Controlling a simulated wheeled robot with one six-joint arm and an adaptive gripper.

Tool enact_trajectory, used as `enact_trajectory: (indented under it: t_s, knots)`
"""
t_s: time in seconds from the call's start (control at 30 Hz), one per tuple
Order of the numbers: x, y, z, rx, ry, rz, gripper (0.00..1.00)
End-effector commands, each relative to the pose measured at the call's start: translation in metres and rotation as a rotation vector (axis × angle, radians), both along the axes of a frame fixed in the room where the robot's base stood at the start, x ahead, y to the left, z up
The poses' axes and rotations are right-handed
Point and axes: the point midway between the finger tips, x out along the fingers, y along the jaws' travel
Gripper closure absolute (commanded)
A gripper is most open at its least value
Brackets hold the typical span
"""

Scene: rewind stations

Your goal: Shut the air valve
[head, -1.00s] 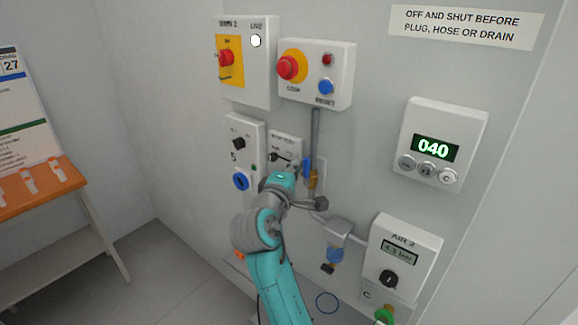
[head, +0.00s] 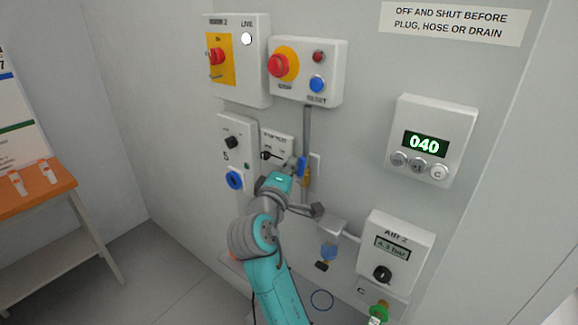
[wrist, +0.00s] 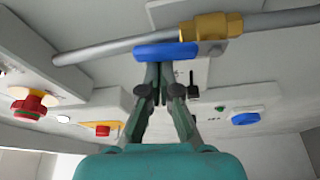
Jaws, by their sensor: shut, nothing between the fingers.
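The air valve is a brass body (head: 306,180) on the grey vertical pipe. Its blue lever (head: 301,168) shows beside my gripper. In the wrist view the brass body (wrist: 208,29) is at the top, and the blue lever (wrist: 166,50) lies nearly along the pipe. My gripper (wrist: 158,70) is shut and empty. Its fingertips are right at the lever's near edge in the wrist view; I cannot tell whether they touch. In the head view my gripper (head: 291,164) is just left of the lever, partly hidden by my wrist.
A filter bowl (head: 329,251) hangs by the pipe. The stop and reset box (head: 307,71) and the isolator box (head: 237,60) are above. An orange bench (head: 45,192) stands left.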

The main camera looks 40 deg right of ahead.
Motion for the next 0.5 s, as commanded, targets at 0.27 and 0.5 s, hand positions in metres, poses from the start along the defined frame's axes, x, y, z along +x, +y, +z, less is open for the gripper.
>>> enact_trajectory:
  t_s: [0.27, 0.5]
  knots:
    - [-0.013, -0.004, -0.001, 0.075, -0.23, -0.001, 1.0]
    - [-0.025, -0.008, -0.004, 0.144, -0.445, -0.002, 1.0]
